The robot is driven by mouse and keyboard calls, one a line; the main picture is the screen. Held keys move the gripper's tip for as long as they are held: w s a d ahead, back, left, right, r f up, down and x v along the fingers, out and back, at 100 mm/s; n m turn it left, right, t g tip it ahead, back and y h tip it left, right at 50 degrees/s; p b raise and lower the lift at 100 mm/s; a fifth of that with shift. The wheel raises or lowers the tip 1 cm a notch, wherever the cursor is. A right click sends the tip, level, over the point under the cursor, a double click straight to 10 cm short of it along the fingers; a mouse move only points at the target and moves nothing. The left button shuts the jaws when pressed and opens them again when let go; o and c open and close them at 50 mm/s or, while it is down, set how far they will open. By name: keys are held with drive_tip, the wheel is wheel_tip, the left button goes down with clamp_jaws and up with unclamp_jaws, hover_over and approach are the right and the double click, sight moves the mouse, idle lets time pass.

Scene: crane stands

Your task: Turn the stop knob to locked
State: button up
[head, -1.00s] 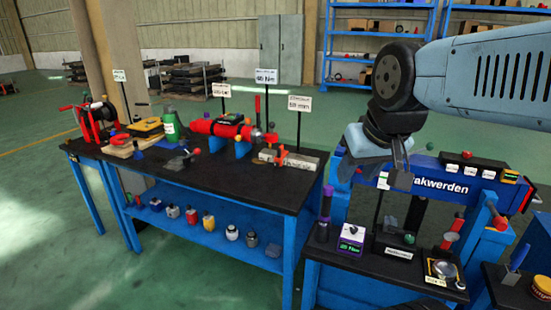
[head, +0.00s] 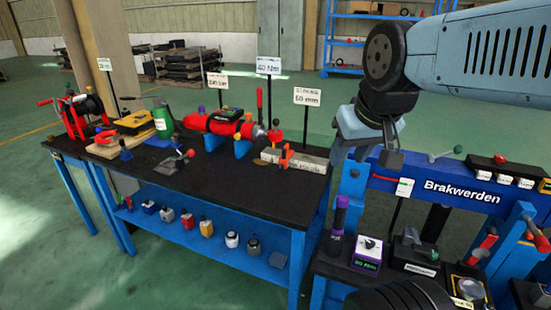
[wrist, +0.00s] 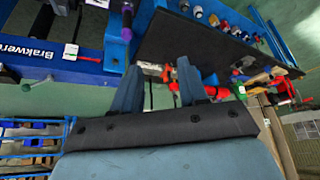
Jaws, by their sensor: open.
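I cannot tell for sure which part is the stop knob. A purple box with a dark dial on its white face (head: 367,252) stands on the low bench at the right. A black unit with a green-tipped lever (head: 415,250) is beside it. A white plate with a red part (head: 404,187) sits on the left of the blue "Brakwerden" beam (head: 462,192); it also shows in the wrist view (wrist: 71,50). My gripper (head: 385,140) is above the beam's left end. In the wrist view my gripper (wrist: 158,80) has its two fingers apart, nothing between them.
The dark workbench (head: 220,185) at the left holds a red cylinder (head: 215,124), a winch (head: 85,115) and sign posts. Its blue lower shelf (head: 190,240) holds several small bottles. A black box with white labels (head: 510,172) is on the beam. Open green floor lies left.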

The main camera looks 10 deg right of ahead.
drive_tip(key=shift+w+a, duration=0.2)
drive_tip(key=shift+w, duration=0.2)
drive_tip(key=shift+o, duration=1.3)
drive_tip(key=shift+w+r, duration=0.2)
drive_tip(key=w+r+m+g, duration=0.2)
drive_tip(key=w+r, duration=0.2)
drive_tip(key=w, duration=1)
drive_tip(key=m+g+h, duration=0.2)
drive_tip(key=m+g, duration=0.3)
hover_over(281, 167)
drive_tip(key=w+a, duration=0.3)
drive_tip(key=a, duration=0.1)
drive_tip(key=w+a+f+x, duration=0.1)
drive_tip(key=a+x, duration=0.1)
drive_tip(key=x, duration=1)
drive_tip(key=w+a+x, duration=0.2)
drive_tip(key=x, duration=1.9)
drive_tip(key=s+x, duration=0.1)
drive_tip(key=x, duration=0.3)
drive_tip(key=shift+d, duration=0.4)
